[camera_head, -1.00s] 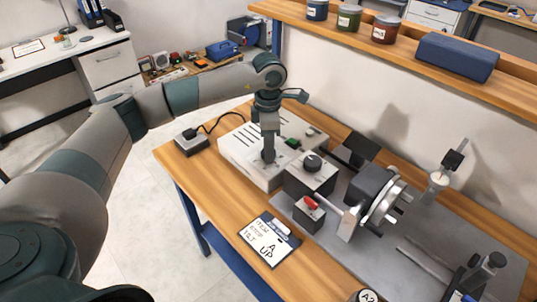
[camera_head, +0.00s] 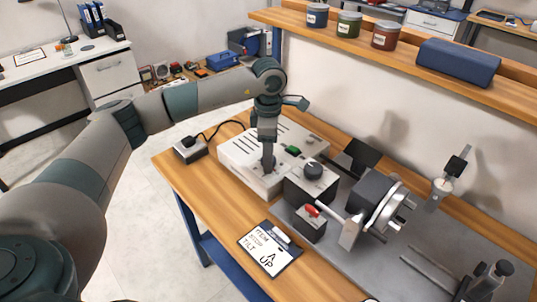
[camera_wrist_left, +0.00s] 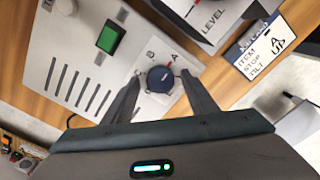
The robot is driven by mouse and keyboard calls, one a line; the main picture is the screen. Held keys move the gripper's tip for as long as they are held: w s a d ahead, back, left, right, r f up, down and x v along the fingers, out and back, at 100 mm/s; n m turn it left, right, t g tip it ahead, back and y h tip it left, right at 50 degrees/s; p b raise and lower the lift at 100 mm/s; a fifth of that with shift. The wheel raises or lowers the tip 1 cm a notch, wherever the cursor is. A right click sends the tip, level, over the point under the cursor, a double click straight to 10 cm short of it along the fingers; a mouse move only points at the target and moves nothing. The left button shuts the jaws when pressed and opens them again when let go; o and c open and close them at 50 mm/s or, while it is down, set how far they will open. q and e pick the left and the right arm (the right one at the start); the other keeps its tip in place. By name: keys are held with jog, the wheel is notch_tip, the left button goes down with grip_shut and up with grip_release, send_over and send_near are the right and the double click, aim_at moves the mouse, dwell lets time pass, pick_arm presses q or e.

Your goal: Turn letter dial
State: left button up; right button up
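The letter dial (camera_wrist_left: 160,78) is a dark round knob on the white box (camera_wrist_left: 85,65), with letters B and A printed on the panel beside it in the left wrist view. My left gripper (camera_wrist_left: 162,74) has its two fingers apart, one on each side of the dial, with a small gap showing on both sides. In the head view my left gripper (camera_head: 268,165) points down at the white box (camera_head: 235,150) and hides the dial. The clipboard card (camera_head: 268,250) shows a large A and the word UP. My right gripper is not in view.
A grey box with a black knob (camera_head: 313,170) and a small box with a red switch (camera_head: 311,212) stand right of my left gripper. A rotary chuck (camera_head: 385,210) sits further right. A shelf with jars (camera_head: 348,24) runs above the bench.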

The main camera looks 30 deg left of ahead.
pick_arm(q)
jog(key=shift+r, duration=0.55)
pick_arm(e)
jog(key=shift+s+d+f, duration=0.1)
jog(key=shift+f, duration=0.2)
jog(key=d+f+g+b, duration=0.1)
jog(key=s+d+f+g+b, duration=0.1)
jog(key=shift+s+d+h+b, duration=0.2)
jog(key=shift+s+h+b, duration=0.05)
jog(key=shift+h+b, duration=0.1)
pick_arm(q)
notch_tip(320, 180, up, 16)
jog(key=shift+r, duration=0.2)
notch_tip(320, 180, up, 7)
jog(key=p, duration=0.6)
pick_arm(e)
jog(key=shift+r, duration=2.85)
pick_arm(q)
jog(key=shift+f, duration=0.1)
